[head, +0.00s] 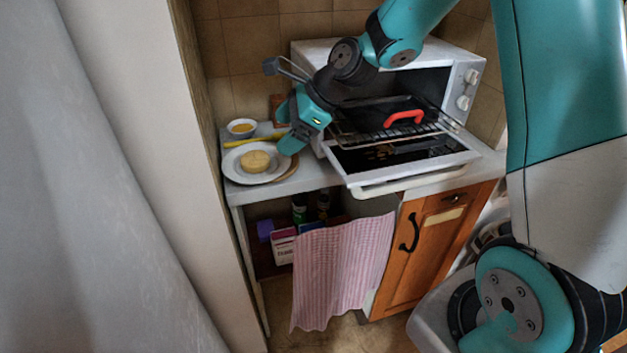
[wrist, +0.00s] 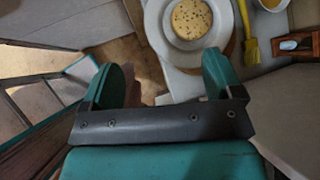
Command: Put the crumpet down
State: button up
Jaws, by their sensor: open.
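The crumpet (head: 255,160) is a round golden cake lying flat on a white plate (head: 234,172) at the left end of the counter. In the wrist view the crumpet (wrist: 192,19) shows its speckled top near the upper edge, and the plate (wrist: 155,28) around it is partly cut off by that edge. My gripper (head: 287,128) is open, just right of the plate. In the wrist view the jaws of my gripper (wrist: 165,82) are apart with nothing between them, and the crumpet lies beyond them, not touching.
A small bowl (head: 242,127) with yellow contents stands behind the plate. A yellow brush (wrist: 247,35) lies beside the plate. To the right, a toaster oven (head: 468,95) has its door (head: 400,160) open, with a red-handled item (head: 403,117) inside. A pink cloth (head: 340,265) hangs below.

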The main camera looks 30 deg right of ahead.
jog(key=s+a+r+n+g, duration=0.1)
jog(key=s+a+r+n, duration=0.25)
jog(key=s+n, duration=0.35)
jog(key=s+a+r+n+g, duration=0.2)
jog(key=s+a+n, duration=0.2)
jog(key=s+n, duration=0.25)
jog(key=s+r+n+g+h, duration=0.1)
jog(key=s+n+h, duration=0.1)
jog(key=s+n, duration=1.3)
jog(key=shift+a+r+g+h, duration=0.25)
jog(key=shift+r+g+h, duration=0.05)
jog(key=shift+r+g, duration=0.1)
